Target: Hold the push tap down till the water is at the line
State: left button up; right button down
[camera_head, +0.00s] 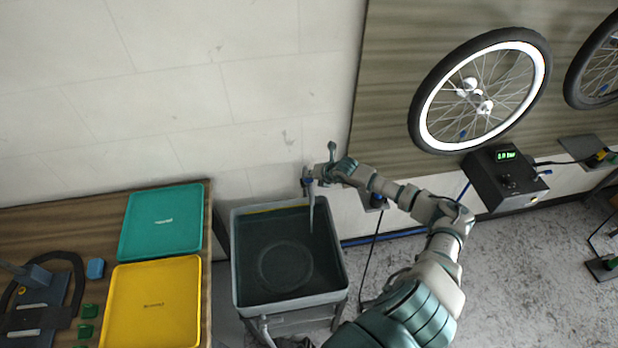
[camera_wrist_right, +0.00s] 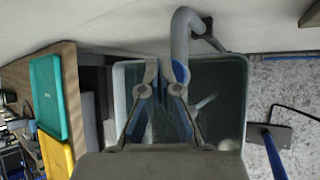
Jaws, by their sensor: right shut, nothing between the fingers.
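The grey tap (camera_wrist_right: 183,38) comes from the wall and bends over the tub in the right wrist view, with a blue part at its lower end. In the head view my right gripper (camera_head: 308,182) is at the tap above the tub's back edge. It also shows in the right wrist view (camera_wrist_right: 160,80), shut and empty, close to the tap; pressing contact cannot be told. A thin pale streak, apparently water (camera_head: 312,218), drops below it. The grey tub (camera_head: 236,268) has a dark inside with a faint ring and a yellow line (camera_head: 275,209) at its back wall. My left gripper is out of view.
Left of the tub a wooden bench carries a teal tray (camera_head: 162,222) and a yellow tray (camera_head: 152,300). A spoked wheel (camera_head: 480,92) hangs on the wooden panel at right, above a black box (camera_head: 505,178) with a green display. The floor at right is mostly clear.

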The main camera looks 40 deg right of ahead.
dwell(0.3)
jog(key=shift+d+r+p, duration=0.1)
jog(key=shift+r+p, duration=0.5)
jog(key=shift+r, duration=0.3)
jog(key=shift+r, duration=0.1)
jog(key=shift+r+p, duration=1.65)
jog(key=shift+r, duration=0.85)
jog(key=shift+f, duration=0.1)
